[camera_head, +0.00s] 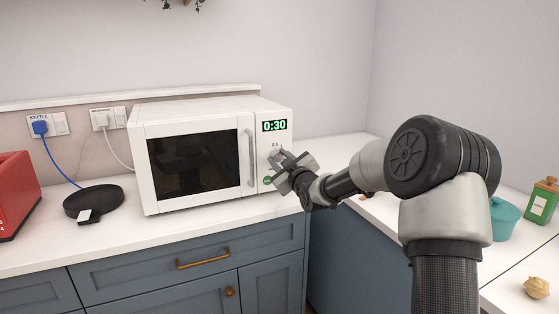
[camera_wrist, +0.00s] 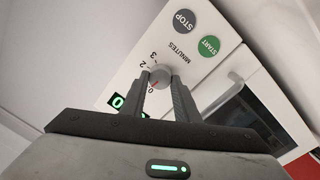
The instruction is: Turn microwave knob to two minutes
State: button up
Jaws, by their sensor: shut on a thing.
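The white microwave (camera_head: 158,133) stands on the counter with its door shut. Its green display (camera_head: 274,126) reads 0:30, and the display is partly hidden in the wrist view. The round grey knob (camera_wrist: 159,73) sits on the control panel under the display, with MINUTES, 2 and 3 printed around it. A small red mark shows near the knob's edge, close to a partly hidden label starting with 0. My gripper (camera_head: 283,160) is at the panel, shut on the knob, one finger on each side. In the head view it mostly hides the knob.
A green START button (camera_wrist: 208,46) and a grey STOP button (camera_wrist: 185,20) lie close to the knob. The door handle (camera_head: 251,157) is just left of the panel. A black round base (camera_head: 93,201) and a red appliance (camera_head: 16,190) stand further left.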

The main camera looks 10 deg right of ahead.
jog(key=m, duration=0.3)
jog(key=m+p, duration=0.1)
jog(key=m, duration=0.2)
jog(key=shift+d+r+m+g, duration=0.1)
jog(key=shift+d+m+g, duration=0.05)
jog(key=shift+m+g, duration=0.2)
jog(key=m+p, duration=0.1)
jog(key=m, duration=0.3)
jog(key=shift+d+y+p, duration=0.1)
jog(key=shift+y+p, duration=0.2)
jog(key=shift+p, duration=0.1)
jog(key=shift+m+p, duration=0.55)
jog(key=shift+m, duration=1)
jog(key=o, duration=1)
jog(key=shift+o, duration=0.2)
